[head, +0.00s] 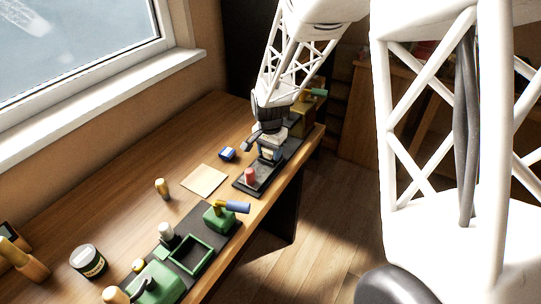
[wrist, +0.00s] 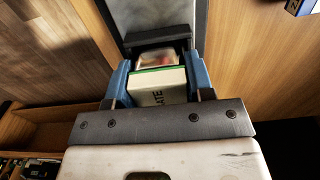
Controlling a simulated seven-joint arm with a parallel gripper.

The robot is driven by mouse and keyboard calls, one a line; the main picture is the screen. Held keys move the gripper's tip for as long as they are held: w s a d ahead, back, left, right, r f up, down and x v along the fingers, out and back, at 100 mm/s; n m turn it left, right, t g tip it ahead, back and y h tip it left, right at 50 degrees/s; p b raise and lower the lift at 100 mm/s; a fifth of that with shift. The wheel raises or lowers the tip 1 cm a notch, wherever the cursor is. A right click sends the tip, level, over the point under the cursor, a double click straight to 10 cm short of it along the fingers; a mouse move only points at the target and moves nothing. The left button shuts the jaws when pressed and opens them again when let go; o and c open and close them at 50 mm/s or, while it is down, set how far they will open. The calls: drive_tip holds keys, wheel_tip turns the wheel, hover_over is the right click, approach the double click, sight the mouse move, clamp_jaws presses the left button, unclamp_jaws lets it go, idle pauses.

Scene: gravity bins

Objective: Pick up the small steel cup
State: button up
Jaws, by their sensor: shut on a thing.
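My gripper (head: 268,152) is over the dark tray (head: 243,187) near the table's right edge. In the wrist view its blue fingers (wrist: 158,82) are closed on the two sides of a cream box (wrist: 160,92) with a green edge and dark letters ending in "ATE". Beyond the box is a pale, reddish, blurred thing (wrist: 155,60); I cannot tell what it is. A red cylinder (head: 250,175) stands on the tray, close to the gripper. I cannot make out the small steel cup in either view.
A blue box (head: 227,154) and a tan sheet (head: 204,180) lie left of the tray. A dark mat at the front holds a green open bin (head: 191,255) and green tools. A dark jar (head: 88,261) and a small yellowish bottle (head: 162,188) stand on the wooden table.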

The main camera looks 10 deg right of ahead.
drive_tip(key=shift+r, duration=0.1)
drive_tip(key=shift+r, duration=1.6)
drive_tip(key=shift+s+r, duration=0.15)
drive_tip(key=shift+s, duration=0.15)
drive_tip(key=s+r, duration=0.1)
drive_tip(key=s, duration=1.4)
drive_tip(key=shift+s+d+r, duration=0.15)
drive_tip(key=shift+s, duration=0.05)
drive_tip(key=shift+w, duration=0.1)
